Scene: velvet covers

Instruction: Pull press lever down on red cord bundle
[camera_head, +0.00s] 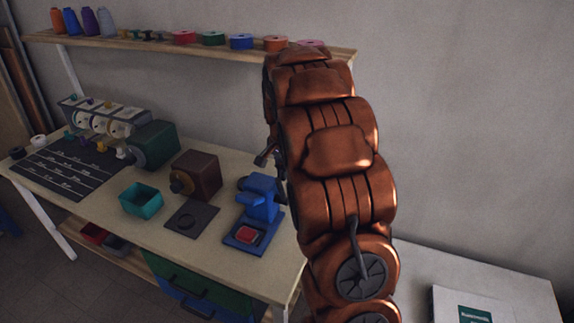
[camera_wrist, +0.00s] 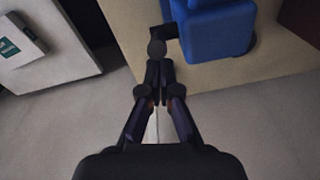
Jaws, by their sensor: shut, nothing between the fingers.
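The blue press (camera_head: 258,205) stands near the right end of the workbench. The red cord bundle (camera_head: 248,234) lies on its base, under the press head. The wrist view shows the press's blue body (camera_wrist: 215,30) at the top, with a black lever ending in a round knob (camera_wrist: 156,48) at its side. My gripper (camera_wrist: 159,72) is shut and empty. Its fingertips are right by the knob in the picture; whether they touch it I cannot tell. In the head view my copper-coloured arm hides the area right of the press.
A brown machine (camera_head: 195,175) and a teal bin (camera_head: 141,198) stand left of the press. A green machine (camera_head: 152,143) is further left. A shelf with spools (camera_head: 241,41) runs above. A white surface with a box (camera_head: 473,305) is at right.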

